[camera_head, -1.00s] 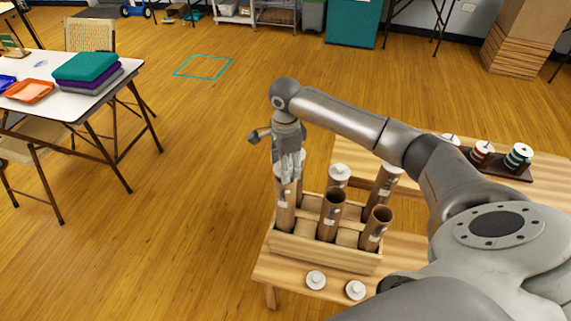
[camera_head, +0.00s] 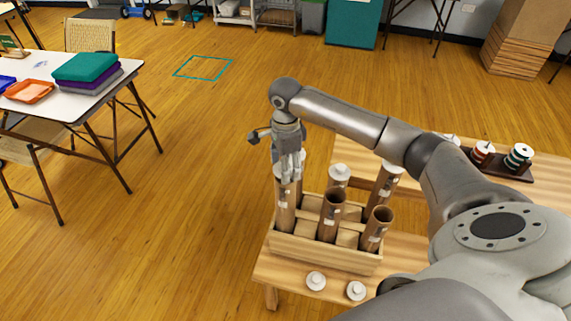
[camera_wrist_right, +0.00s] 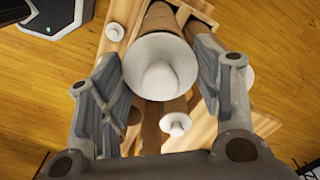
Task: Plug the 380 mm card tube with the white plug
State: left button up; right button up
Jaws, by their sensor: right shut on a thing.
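My right gripper (camera_head: 290,172) is above the left end of the wooden rack, pointing down at a brown card tube (camera_head: 284,208). It is shut on a white plug (camera_wrist_right: 160,68), with one finger on each side in the wrist view. The plug sits at the mouth of that tube (camera_wrist_right: 166,20); I cannot tell how deep it is in. The fingers partly hide the plug in the head view (camera_head: 281,170). The tube stands nearly upright in the rack (camera_head: 320,254). Its length cannot be read from its label. My left gripper is not in view.
Two open tubes, front middle (camera_head: 331,218) and front right (camera_head: 376,230), stand in the rack. Tubes behind carry white tops (camera_head: 339,174). Two loose white plugs (camera_head: 316,280) (camera_head: 355,290) lie on the table in front. A spool stand (camera_head: 500,168) is at the right.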

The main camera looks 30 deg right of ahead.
jog(key=shift+r, duration=0.25)
jog(key=shift+r+p, duration=0.35)
jog(key=shift+r, duration=0.2)
dwell(0.7)
dwell(0.3)
jog(key=o, duration=0.4)
jog(key=shift+o, duration=0.2)
